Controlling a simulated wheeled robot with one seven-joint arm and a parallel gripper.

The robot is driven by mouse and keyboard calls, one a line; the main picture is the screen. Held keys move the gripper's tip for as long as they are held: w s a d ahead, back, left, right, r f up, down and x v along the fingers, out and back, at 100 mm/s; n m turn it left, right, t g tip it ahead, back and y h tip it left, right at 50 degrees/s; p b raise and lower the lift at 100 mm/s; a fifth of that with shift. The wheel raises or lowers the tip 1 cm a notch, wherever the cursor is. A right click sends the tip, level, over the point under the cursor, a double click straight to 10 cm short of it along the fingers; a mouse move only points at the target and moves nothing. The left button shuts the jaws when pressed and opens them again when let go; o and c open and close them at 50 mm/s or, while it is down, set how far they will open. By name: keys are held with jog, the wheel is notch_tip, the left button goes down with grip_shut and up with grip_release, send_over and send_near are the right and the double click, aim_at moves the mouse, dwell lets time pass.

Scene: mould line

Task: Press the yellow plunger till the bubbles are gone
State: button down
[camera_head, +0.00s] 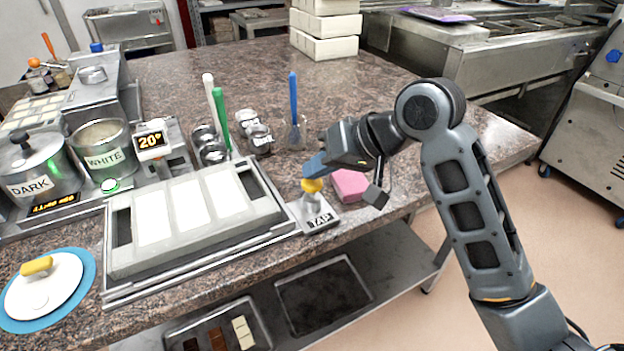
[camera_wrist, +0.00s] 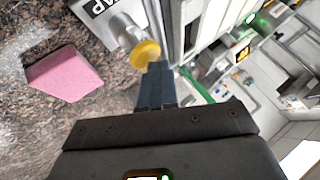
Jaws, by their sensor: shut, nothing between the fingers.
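The yellow plunger (camera_head: 312,185) stands on a metal base with a TAP label (camera_head: 320,219), at the right end of the mould tray. It also shows in the wrist view (camera_wrist: 145,53). My gripper (camera_head: 316,167) is shut and empty, its fingertips at the plunger's top; I cannot tell whether they touch it. In the wrist view the closed blue fingers (camera_wrist: 155,85) end right at the yellow knob. The mould (camera_head: 190,212) holds white filling in three wide cavities. No bubbles can be made out at this size.
A pink sponge (camera_head: 350,185) lies just right of the plunger. A blue-handled tool (camera_head: 293,100) stands in a glass behind it. DARK (camera_head: 35,180) and WHITE (camera_head: 104,158) pots stand at left. A white lid (camera_head: 45,290) with a yellow knob lies front left. The counter behind is partly clear.

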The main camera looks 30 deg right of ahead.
aim_at(318, 183)
jog(key=shift+f+b, duration=0.35)
jog(key=shift+f, duration=0.4)
dwell(0.4)
jog(key=shift+r, duration=0.15)
jog(key=shift+r+p, duration=1.25)
jog(key=shift+p, duration=0.05)
jog(key=shift+r, duration=0.1)
notch_tip(318, 183, up, 5)
jog(key=p, duration=0.5)
dwell(0.4)
